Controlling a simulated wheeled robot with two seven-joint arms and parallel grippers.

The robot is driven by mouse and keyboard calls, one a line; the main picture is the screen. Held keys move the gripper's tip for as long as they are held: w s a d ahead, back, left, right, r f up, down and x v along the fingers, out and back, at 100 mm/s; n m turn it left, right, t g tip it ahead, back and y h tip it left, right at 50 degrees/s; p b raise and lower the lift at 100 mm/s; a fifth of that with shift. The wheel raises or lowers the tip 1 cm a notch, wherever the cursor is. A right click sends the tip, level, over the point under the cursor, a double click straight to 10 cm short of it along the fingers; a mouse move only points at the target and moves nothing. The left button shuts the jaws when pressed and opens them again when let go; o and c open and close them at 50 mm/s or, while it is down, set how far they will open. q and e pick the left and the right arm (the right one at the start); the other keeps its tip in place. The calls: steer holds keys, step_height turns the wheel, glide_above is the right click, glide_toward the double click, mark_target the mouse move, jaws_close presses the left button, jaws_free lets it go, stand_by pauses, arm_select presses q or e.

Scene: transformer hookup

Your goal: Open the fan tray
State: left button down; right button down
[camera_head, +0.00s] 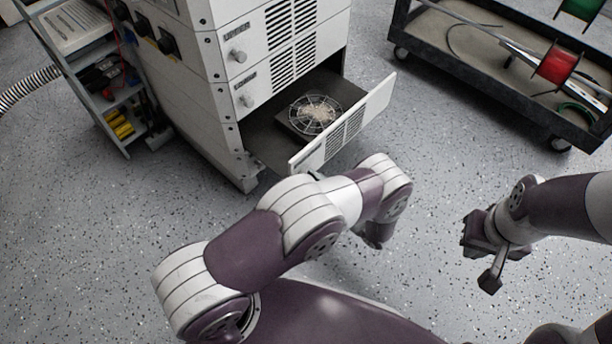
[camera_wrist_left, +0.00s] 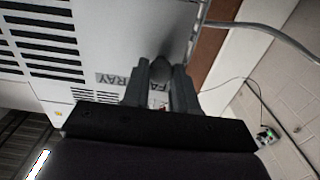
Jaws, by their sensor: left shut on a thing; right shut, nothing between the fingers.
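The fan tray (camera_head: 272,138) is a drawer at the bottom of the white cabinet. It stands pulled out, with a round fan (camera_head: 314,113) showing inside behind its slotted white front (camera_head: 345,125). In the left wrist view, my left gripper (camera_wrist_left: 160,76) is shut on a dark knob (camera_wrist_left: 161,68) on the tray's front, beside the partly covered FAN TRAY label (camera_wrist_left: 112,79). In the head view my left arm hides the knob and the left fingers. My right gripper (camera_head: 488,276) is shut and empty above the floor at the right, well apart from the tray.
The cabinet's upper panels (camera_head: 270,55) carry knobs and slots. A dark cart (camera_head: 480,60) with a red spool (camera_head: 558,64) stands at the upper right. A shelf rack (camera_head: 110,90) stands left of the cabinet. Speckled floor is clear between tray and cart.

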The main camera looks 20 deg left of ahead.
arm_select(q)
steer(key=shift+s+d, duration=0.1)
steer(key=c, duration=0.9)
jaws_free()
steer(key=shift+d, duration=0.1)
steer(key=p+v, duration=0.2)
steer(key=v, duration=1)
steer(key=shift+s+d+f, duration=0.1)
steer(key=shift+s+d, duration=0.15)
steer(key=shift+d, duration=0.05)
